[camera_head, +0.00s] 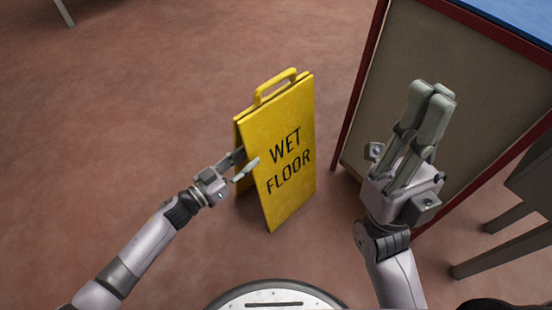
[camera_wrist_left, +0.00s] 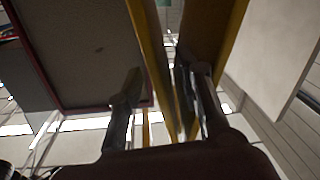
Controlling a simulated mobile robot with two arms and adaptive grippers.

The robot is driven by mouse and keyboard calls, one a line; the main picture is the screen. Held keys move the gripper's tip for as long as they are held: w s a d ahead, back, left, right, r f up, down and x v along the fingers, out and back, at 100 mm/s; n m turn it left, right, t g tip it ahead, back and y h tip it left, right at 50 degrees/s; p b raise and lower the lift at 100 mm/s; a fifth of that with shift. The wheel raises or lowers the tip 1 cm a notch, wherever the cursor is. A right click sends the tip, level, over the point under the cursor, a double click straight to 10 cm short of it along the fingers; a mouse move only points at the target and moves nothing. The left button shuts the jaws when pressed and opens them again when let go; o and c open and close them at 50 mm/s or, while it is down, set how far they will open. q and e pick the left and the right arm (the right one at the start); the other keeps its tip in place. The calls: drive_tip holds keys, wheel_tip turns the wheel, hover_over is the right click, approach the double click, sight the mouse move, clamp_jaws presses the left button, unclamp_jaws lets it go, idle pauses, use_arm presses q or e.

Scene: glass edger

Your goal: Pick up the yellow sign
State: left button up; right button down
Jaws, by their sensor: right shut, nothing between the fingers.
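The yellow sign (camera_head: 286,190) reads "WET FLOOR" and stands upright on the floor as a folded A-frame, with a yellow handle (camera_head: 274,82) on top. My left gripper (camera_head: 248,158) is at its left edge, with one finger in front of the lettered panel and the other at the edge, partly hidden by the sign. In the left wrist view, my left gripper (camera_wrist_left: 164,80) is open, with a yellow-edged sign panel (camera_wrist_left: 153,60) between its fingers; I cannot tell whether they touch it. My right gripper (camera_head: 432,90) is shut and empty, raised to the right of the sign.
A board-sided unit (camera_head: 400,50) with dark red edges and a blue top (camera_head: 520,15) stands to the right, close to the sign. Grey legs (camera_head: 505,245) show at the lower right. The reddish floor (camera_head: 120,110) left of the sign is clear.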

sight(268, 144)
use_arm(q)
drive_tip(key=b+x, duration=0.1)
drive_tip(key=x, duration=0.2)
drive_tip(key=shift+w+d, duration=0.2)
drive_tip(key=shift+d, duration=0.1)
drive_tip(key=x, duration=0.1)
drive_tip(key=b+x, duration=0.1)
drive_tip(key=x, duration=0.1)
drive_tip(key=b+x, duration=0.1)
drive_tip(key=shift+d+r, duration=0.2)
drive_tip(key=shift+r, duration=0.15)
drive_tip(key=shift+w+d, duration=0.15)
drive_tip(key=shift+w, duration=0.05)
drive_tip(key=shift+c, duration=0.3)
clamp_jaws()
drive_tip(key=shift+r, duration=0.2)
